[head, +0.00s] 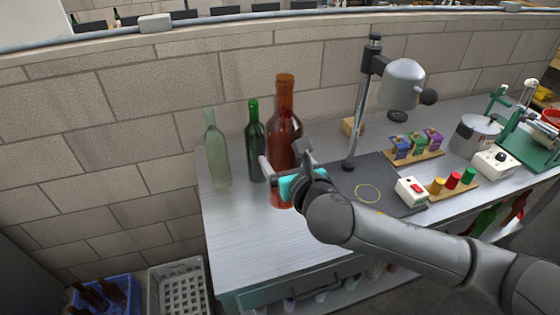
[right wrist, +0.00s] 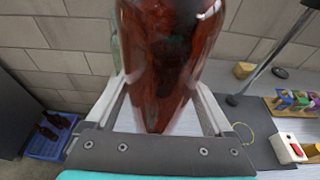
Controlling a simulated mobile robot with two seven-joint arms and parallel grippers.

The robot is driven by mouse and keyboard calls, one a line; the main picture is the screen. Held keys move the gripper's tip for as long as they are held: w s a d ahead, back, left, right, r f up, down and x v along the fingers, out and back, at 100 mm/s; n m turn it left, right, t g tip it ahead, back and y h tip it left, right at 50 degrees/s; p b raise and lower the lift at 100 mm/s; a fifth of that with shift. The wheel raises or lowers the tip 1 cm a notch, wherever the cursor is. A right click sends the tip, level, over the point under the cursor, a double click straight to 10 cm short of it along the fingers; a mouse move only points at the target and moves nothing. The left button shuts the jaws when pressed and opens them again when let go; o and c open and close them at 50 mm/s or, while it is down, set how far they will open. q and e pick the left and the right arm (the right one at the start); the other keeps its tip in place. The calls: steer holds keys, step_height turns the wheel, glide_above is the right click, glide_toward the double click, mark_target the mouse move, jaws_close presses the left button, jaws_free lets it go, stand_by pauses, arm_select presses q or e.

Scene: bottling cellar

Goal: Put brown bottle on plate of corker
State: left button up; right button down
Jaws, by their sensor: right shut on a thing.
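The large brown bottle (head: 284,125) is upright at the left part of the bench. My right gripper (head: 283,180) is shut on its lower body; in the right wrist view the brown bottle (right wrist: 168,60) fills the space between the two fingers. I cannot tell whether its base touches the bench. To its right, a dark plate (head: 385,172) with a yellow ring (head: 367,193) lies below a post-mounted grey head (head: 404,84); this looks like the corker, but I cannot be sure. The ring (right wrist: 243,132) also shows in the right wrist view. My left gripper is not in view.
A dark green bottle (head: 256,145) and a pale clear bottle (head: 217,155) stand close left of the brown one. Right of the plate are a white switch box (head: 411,191) and coloured pieces. A green-framed machine (head: 530,140) stands far right. The bench's front left is clear.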

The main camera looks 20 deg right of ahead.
steer(key=s+f+b, duration=0.8)
steer(key=f+b, duration=0.4)
steer(key=b, duration=0.1)
steer(key=shift+s+d+f, duration=0.2)
steer(key=shift+s+f, duration=0.05)
steer(key=shift+s, duration=0.15)
